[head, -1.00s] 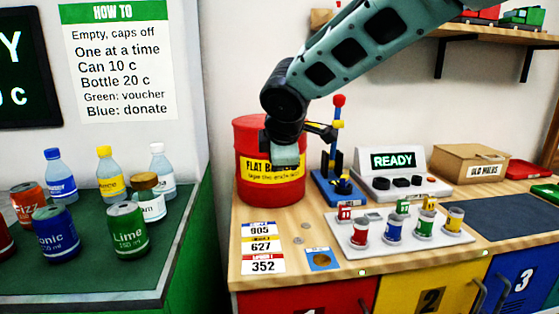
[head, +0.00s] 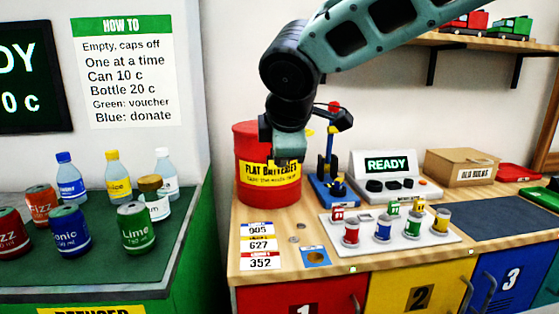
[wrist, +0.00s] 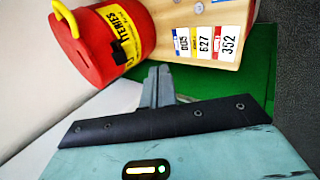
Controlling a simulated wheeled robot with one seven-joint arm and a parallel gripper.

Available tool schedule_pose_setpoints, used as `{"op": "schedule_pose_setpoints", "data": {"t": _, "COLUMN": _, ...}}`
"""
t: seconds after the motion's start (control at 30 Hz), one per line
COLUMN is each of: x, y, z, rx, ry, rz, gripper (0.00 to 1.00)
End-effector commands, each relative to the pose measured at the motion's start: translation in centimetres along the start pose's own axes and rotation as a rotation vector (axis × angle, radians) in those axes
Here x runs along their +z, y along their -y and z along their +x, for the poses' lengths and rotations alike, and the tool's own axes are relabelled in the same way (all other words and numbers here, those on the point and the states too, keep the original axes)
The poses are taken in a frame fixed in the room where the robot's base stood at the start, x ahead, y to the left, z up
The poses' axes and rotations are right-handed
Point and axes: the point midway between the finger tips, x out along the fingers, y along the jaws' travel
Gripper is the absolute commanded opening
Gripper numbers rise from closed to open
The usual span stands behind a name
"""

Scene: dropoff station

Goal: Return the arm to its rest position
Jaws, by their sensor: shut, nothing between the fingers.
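My gripper (head: 288,160) hangs in front of the red drum labelled flat batteries (head: 268,185) in the head view, above the wooden counter. It covers part of the drum's upper right. In the wrist view my gripper (wrist: 158,85) shows its fingers together with nothing between them. The drum (wrist: 105,40) is beyond the fingers at the upper left in that view. My arm reaches in from the top right, bent at a dark joint.
The wooden counter (head: 275,225) holds number cards (head: 260,247), a blue stand (head: 325,185), a READY console (head: 395,180) and a white tray (head: 400,243) of small spools. Cans and bottles stand on the green counter (head: 100,260) at left. A shelf (head: 470,40) hangs at upper right.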

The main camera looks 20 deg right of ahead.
Motion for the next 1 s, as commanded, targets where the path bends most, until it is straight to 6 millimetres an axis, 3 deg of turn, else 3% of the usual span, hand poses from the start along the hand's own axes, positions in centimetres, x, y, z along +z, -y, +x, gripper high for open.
{"op": "schedule_pose_setpoints", "data": {"t": 0.13, "x": 0.0, "y": 0.5, "z": -1.3, "rx": 0.0, "ry": 0.0, "rz": -0.001, "gripper": 0.0}}
{"op": "schedule_pose_setpoints", "data": {"t": 0.37, "x": -0.1, "y": 1.3, "z": -1.8, "rx": -0.018, "ry": -0.003, "rz": 0.01, "gripper": 0.0}}
{"op": "schedule_pose_setpoints", "data": {"t": 0.47, "x": -0.7, "y": 4.8, "z": -2.1, "rx": -0.108, "ry": -0.018, "rz": 0.081, "gripper": 0.0}}
{"op": "schedule_pose_setpoints", "data": {"t": 0.7, "x": -0.7, "y": 18.9, "z": -4.6, "rx": -0.459, "ry": 0.036, "rz": 0.416, "gripper": 0.0}}
{"op": "schedule_pose_setpoints", "data": {"t": 0.8, "x": 0.2, "y": 23.6, "z": -6.0, "rx": -0.566, "ry": 0.1, "rz": 0.548, "gripper": 0.0}}
{"op": "schedule_pose_setpoints", "data": {"t": 0.9, "x": 0.9, "y": 26.6, "z": -7.0, "rx": -0.63, "ry": 0.153, "rz": 0.642, "gripper": 0.0}}
{"op": "schedule_pose_setpoints", "data": {"t": 1.0, "x": 1.3, "y": 28.1, "z": -7.2, "rx": -0.658, "ry": 0.183, "rz": 0.69, "gripper": 0.0}}
